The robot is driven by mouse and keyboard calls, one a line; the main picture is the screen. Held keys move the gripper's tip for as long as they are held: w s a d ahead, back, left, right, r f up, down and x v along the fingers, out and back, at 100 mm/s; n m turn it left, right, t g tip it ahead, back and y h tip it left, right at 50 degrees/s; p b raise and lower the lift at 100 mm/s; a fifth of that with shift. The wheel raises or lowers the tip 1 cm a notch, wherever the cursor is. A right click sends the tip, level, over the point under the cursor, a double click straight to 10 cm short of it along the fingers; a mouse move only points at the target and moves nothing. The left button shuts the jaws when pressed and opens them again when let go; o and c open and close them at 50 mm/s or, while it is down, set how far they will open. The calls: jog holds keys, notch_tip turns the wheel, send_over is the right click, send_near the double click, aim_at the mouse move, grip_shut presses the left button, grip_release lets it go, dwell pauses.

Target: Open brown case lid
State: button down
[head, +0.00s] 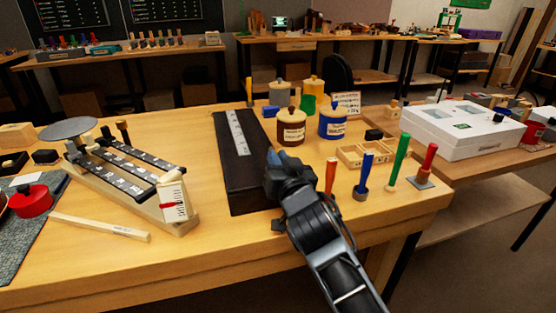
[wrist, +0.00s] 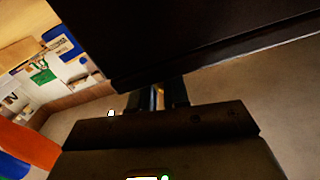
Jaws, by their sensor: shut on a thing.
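The long dark brown case (head: 238,182) lies on the wooden bench, with a pale label strip along its top. Its lid looks down in the head view; a small gap cannot be ruled out. My gripper (head: 273,160) is at the case's right edge, near its front half, and hides part of that edge. In the wrist view the fingers (wrist: 160,97) are shut at the lower edge of a large dark slab (wrist: 190,40), which appears to be the case. The exact gripped part is hidden.
A brown jar (head: 291,130) and a blue jar (head: 332,125) stand right of the case. Upright coloured tools, including a green one (head: 399,158), stand near my arm. A wooden rack with dark bars (head: 125,170) is on the left. A white box (head: 460,128) is at the right.

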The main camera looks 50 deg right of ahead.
jog(key=shift+w+a+r, duration=0.1)
jog(key=shift+w+a, duration=0.05)
jog(key=shift+a, duration=0.05)
